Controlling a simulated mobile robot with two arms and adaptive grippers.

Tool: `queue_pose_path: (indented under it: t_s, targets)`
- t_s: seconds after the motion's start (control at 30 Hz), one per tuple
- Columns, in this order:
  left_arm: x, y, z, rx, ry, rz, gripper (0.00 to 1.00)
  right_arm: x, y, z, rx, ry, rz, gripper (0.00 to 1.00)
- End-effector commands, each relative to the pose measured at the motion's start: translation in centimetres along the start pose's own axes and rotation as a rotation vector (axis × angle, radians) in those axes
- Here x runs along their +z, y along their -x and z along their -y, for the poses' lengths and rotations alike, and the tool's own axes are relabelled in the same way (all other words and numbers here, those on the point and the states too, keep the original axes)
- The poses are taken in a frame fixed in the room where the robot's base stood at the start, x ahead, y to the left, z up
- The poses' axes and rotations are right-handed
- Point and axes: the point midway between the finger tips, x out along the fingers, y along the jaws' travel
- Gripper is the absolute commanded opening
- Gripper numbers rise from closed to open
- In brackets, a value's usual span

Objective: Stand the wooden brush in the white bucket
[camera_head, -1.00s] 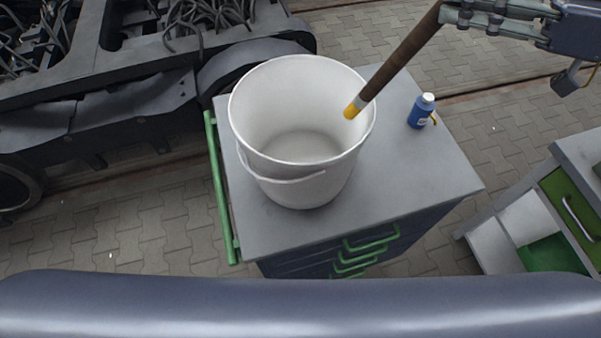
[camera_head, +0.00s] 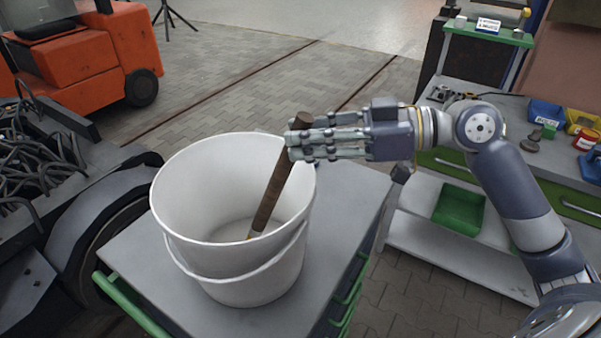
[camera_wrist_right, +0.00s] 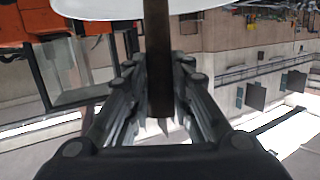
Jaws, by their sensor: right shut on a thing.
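The white bucket (camera_head: 232,259) stands upright on the grey top of a tool cart (camera_head: 130,255). The wooden brush (camera_head: 272,190) has a dark brown handle and leans inside the bucket, its top tilted to the right. Its yellow lower end is at or close to the bucket floor; I cannot tell whether it touches. My right gripper (camera_head: 300,140) is shut on the upper part of the handle, just above the bucket's far right rim. In the right wrist view the handle (camera_wrist_right: 158,60) runs between the two fingers. My left gripper is not in view.
An orange vehicle (camera_head: 85,60) stands at the back left. A dark bogie with cables (camera_head: 40,160) is at the left. A workbench with green trays (camera_head: 460,207) and blue and yellow bins stands at the right. Paved floor behind the cart is clear.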

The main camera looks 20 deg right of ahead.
Motion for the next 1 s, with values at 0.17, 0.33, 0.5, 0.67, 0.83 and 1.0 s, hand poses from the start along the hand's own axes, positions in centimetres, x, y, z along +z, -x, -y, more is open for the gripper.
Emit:
queue_pose_path:
  t_s: [0.17, 0.33, 0.5, 0.67, 0.83, 1.0]
  targets:
    - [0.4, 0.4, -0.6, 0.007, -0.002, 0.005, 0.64, 1.4, -0.3, -0.1, 0.0, -0.001, -0.001, 0.0]
    - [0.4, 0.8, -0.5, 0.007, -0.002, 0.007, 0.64, 3.4, -0.7, -0.1, -0.001, -0.006, 0.0, 0.0]
    - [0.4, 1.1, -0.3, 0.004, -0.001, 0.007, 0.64, 5.3, -1.1, -0.2, 0.0, -0.002, -0.001, 0.0]
    - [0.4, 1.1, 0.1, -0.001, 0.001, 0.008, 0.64, 5.5, -1.1, -0.2, 0.001, 0.002, 0.0, 0.0]
    - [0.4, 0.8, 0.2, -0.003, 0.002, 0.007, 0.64, 5.7, -1.2, -0.2, 0.001, 0.002, 0.0, 0.0]
    - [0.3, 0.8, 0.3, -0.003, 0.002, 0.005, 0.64, 5.8, -1.2, -0.2, 0.0, 0.002, 0.001, 0.41]
